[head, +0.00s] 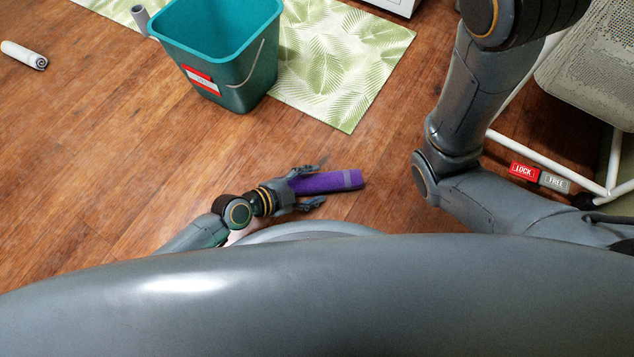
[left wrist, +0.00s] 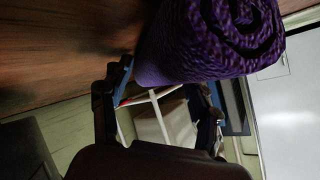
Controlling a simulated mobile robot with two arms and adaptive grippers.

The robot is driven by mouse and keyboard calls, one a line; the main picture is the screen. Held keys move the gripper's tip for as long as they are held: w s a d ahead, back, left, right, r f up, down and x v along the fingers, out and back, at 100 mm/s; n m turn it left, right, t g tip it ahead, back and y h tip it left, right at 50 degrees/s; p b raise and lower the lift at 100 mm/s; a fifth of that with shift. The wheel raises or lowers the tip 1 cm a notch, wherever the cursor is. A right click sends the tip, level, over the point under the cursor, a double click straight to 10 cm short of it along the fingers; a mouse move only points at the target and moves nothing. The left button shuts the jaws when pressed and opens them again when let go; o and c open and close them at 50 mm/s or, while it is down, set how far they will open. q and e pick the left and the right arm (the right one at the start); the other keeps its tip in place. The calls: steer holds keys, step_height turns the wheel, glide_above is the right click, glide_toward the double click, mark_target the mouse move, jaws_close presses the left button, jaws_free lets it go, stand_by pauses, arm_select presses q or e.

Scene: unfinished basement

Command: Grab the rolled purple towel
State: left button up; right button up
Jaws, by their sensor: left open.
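The rolled purple towel (head: 330,181) lies on the wooden floor near my base in the head view. A paler band shows near its right end. My left gripper (head: 313,186) is open at the towel's left end, with one finger on the far side and one on the near side. In the left wrist view the towel's spiral end (left wrist: 225,40) fills the top, just beyond the open fingers of my left gripper (left wrist: 160,95). I cannot tell whether the fingers touch it. My right arm shows at the right of the head view, but its gripper is out of view.
A white roll (head: 24,55) lies far left. A white-framed mesh chair (head: 590,75) with lock and free pedals stands right. Floor around the towel is clear.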

arm_select(q)
steer(key=shift+w+d, duration=0.1)
steer(key=c, duration=0.9)
steer(key=shift+o, duration=0.2)
steer(key=shift+r, duration=0.15)
